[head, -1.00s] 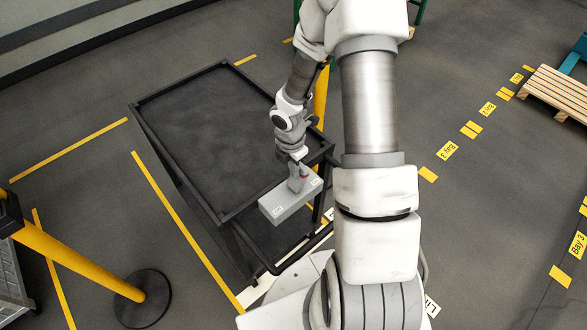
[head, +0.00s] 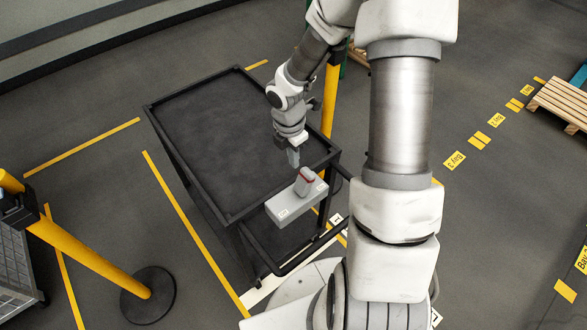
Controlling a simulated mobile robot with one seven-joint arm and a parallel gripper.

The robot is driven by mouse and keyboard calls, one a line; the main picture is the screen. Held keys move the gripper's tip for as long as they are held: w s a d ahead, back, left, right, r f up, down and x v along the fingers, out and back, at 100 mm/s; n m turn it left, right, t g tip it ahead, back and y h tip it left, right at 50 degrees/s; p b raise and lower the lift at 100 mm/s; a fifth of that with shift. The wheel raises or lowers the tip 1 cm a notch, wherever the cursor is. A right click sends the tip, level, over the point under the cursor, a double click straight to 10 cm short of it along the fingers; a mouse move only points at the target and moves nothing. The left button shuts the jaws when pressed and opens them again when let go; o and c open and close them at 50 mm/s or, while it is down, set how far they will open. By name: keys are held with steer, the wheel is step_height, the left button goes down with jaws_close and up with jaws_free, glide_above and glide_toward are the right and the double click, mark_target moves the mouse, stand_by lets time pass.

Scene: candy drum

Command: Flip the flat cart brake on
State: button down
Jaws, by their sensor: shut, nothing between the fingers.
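The flat cart (head: 235,214) is a black two-deck cart with a dark, empty top. A grey brake box (head: 284,208) sits at its near right edge, with a small white label at each end. A grey brake lever with red edging (head: 307,182) stands up from the box and leans to the right, towards its right-hand label. My gripper (head: 293,160) points down just behind and left of the lever, above the cart's near edge. It is shut and empty. I cannot tell whether its tip touches the lever.
A yellow barrier post with a black round base (head: 148,296) stands at the lower left, beside a grey crate (head: 15,265). Another yellow post (head: 330,100) stands behind the cart. A wooden pallet (head: 562,103) lies far right. Open floor with yellow lines surrounds the cart.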

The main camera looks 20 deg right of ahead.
steer(key=shift+d+r, duration=0.1)
steer(key=shift+r, duration=1.05)
